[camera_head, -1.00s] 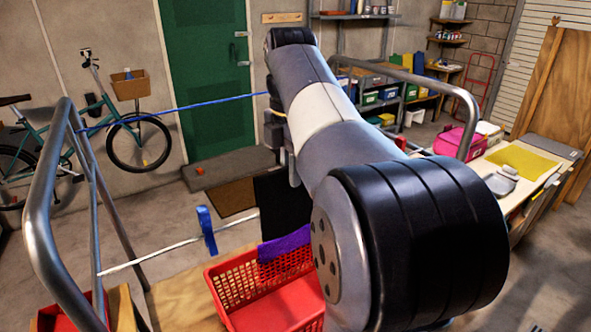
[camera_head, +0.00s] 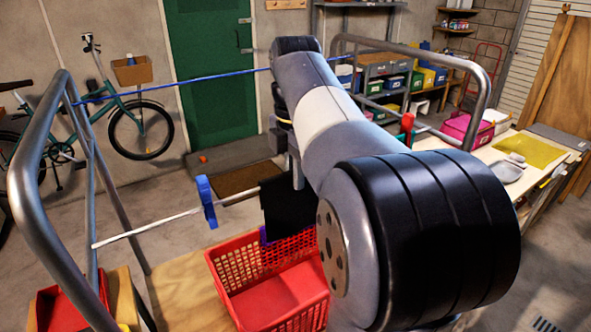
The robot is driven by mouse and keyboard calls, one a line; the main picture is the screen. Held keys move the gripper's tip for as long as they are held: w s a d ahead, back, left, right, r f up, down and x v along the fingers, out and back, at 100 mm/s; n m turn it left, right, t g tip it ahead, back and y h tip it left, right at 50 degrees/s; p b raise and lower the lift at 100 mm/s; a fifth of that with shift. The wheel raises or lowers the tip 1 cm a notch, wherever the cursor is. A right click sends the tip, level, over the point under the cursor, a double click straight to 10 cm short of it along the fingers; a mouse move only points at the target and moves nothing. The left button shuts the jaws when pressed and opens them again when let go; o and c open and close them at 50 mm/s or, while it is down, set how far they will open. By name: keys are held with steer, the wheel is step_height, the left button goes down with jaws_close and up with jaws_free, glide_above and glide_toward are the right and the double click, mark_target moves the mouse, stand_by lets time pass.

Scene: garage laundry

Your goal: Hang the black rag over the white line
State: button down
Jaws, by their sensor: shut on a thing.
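The black rag (camera_head: 288,206) hangs below my gripper (camera_head: 296,176) in the middle of the view. My gripper is shut on the rag's upper edge, mostly hidden behind my own arm. The white line (camera_head: 150,229) runs from the left frame post up to the right and meets the rag near its top. The rag covers the line there; I cannot tell whether it is in front of the line or draped over it. A blue clip (camera_head: 206,201) sits on the white line, left of the rag.
A red basket (camera_head: 228,277) stands below the rag, with a purple cloth (camera_head: 264,236) at its far rim, mostly hidden. A blue line (camera_head: 215,80) crosses higher up. Metal frame posts (camera_head: 30,190) stand at the left. A red clip (camera_head: 407,124) shows right of my arm.

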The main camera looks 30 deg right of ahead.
steer(key=c, duration=1.4)
jaws_free()
steer(key=shift+o, duration=0.2)
step_height(320, 180, up, 11)
steer(key=p, duration=0.2)
steer(key=shift+f, duration=0.15)
steer(key=shift+f+b, duration=0.3)
steer(key=shift+f, duration=0.25)
step_height(320, 180, down, 10)
steer(key=shift+r+b, duration=0.25)
steer(key=shift+b, duration=0.45)
steer(key=shift+r+p, duration=0.5)
steer(key=shift+r, duration=0.1)
